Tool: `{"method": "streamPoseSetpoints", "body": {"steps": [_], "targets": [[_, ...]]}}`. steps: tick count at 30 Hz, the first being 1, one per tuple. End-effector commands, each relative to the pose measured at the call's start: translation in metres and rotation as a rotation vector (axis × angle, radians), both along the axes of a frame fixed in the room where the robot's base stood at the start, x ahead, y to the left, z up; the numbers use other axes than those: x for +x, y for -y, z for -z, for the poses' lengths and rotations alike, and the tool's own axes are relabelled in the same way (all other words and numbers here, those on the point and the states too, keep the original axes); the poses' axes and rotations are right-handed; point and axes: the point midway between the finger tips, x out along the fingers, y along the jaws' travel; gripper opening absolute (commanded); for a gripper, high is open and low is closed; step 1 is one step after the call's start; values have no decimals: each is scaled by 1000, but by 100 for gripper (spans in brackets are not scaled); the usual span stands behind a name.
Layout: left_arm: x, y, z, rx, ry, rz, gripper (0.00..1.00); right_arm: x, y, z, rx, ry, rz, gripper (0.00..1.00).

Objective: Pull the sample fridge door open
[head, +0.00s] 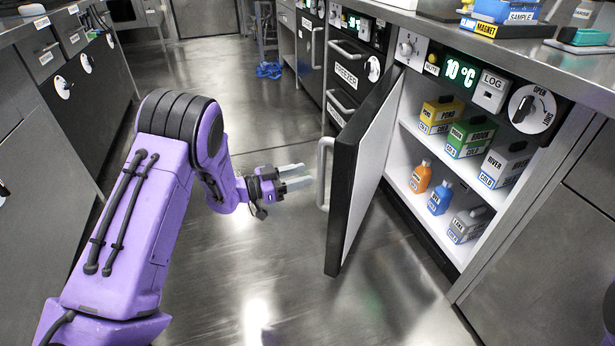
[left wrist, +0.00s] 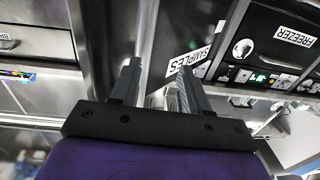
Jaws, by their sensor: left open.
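The sample fridge door (head: 362,165), black outside with a white inner face, stands swung well open from the fridge (head: 468,262). Its pale bar handle (head: 324,172) faces left. My left gripper (head: 303,178) is open and empty just left of the handle, its fingers pointing at it; I cannot tell whether they touch. In the left wrist view, the two fingers (left wrist: 156,82) stand apart, and the black door with its SAMPLES label (left wrist: 190,64) shows upside down beyond them. My right gripper is out of view.
Inside the fridge, coloured boxes (head: 470,137) and bottles (head: 440,197) stand on two shelves. A control strip (head: 490,90) sits above the opening. Freezer drawers (head: 348,68) stand behind the door. The steel floor (head: 265,270) left of the door is clear.

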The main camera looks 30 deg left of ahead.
Motion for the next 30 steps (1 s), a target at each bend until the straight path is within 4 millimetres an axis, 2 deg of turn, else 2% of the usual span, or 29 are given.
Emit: {"method": "streamPoseSetpoints", "body": {"steps": [9,25,26,28,30], "targets": [[-7,-24,0,0,0,-1,46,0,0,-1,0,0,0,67],[-8,-25,0,0,0,1,46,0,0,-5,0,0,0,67],[-8,-25,0,0,0,1,42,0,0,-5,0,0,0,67],[-8,-24,4,-5,-8,-10,20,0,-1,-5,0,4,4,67],[-11,-20,20,-26,-47,-61,0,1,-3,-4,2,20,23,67]]}}
